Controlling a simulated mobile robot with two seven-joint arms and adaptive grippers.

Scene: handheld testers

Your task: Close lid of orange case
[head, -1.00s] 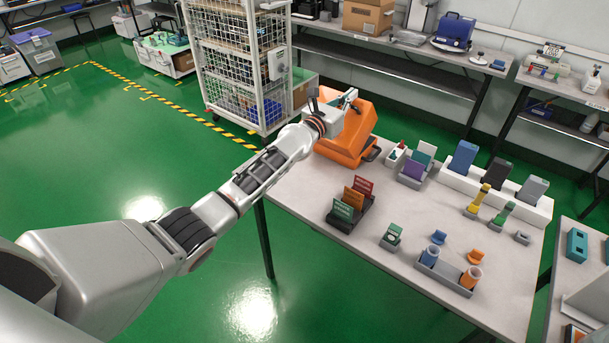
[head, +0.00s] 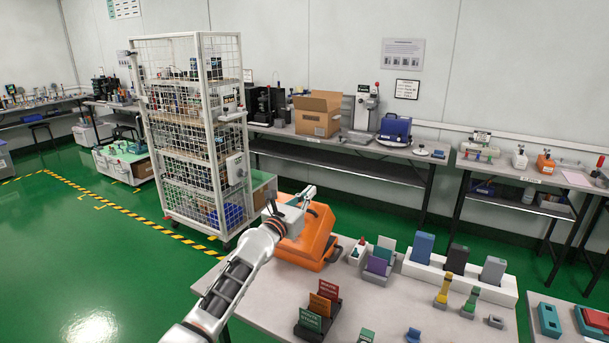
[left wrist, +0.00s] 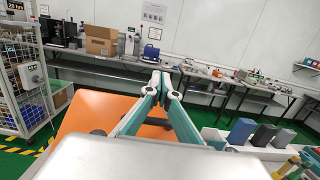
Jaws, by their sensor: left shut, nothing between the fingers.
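The orange case (head: 318,232) stands at the far left corner of the near table. Its upper part slopes over its base; I cannot tell whether the lid is fully down, as my arm hides its left side. In the left wrist view the fingers of the left gripper (left wrist: 160,80) meet at the tips, above the orange surface of the case (left wrist: 92,112). I cannot tell whether they touch it. My right gripper is not in view.
A wire cage (head: 190,130) stands behind on the left. Open floor lies left.

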